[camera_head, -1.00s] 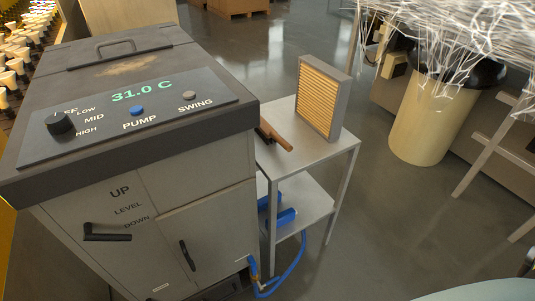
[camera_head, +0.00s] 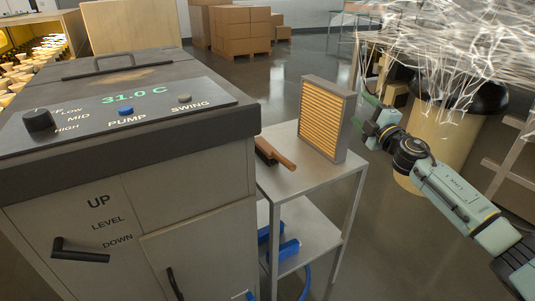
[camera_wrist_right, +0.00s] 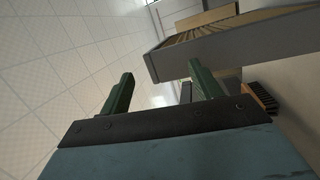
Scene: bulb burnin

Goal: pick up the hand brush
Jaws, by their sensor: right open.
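The hand brush (camera_head: 273,153), with a brown wooden back and dark bristles, lies on the top shelf of the small metal cart beside the grey machine. It also shows in the right wrist view (camera_wrist_right: 261,98) at the right, past the fingers, with its dark bristles visible. My right gripper (camera_head: 367,110) is at the right of the cart, beyond the slatted filter panel and apart from the brush. In the right wrist view its two green fingers (camera_wrist_right: 157,82) are spread and empty. My left gripper is not in view.
The upright slatted filter panel (camera_head: 327,118) stands on the cart (camera_head: 300,184) between my right gripper and the brush. The grey machine (camera_head: 190,205) borders the cart on the left. A cream bin (camera_head: 440,135) and tangled white strands (camera_head: 450,45) are at the right.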

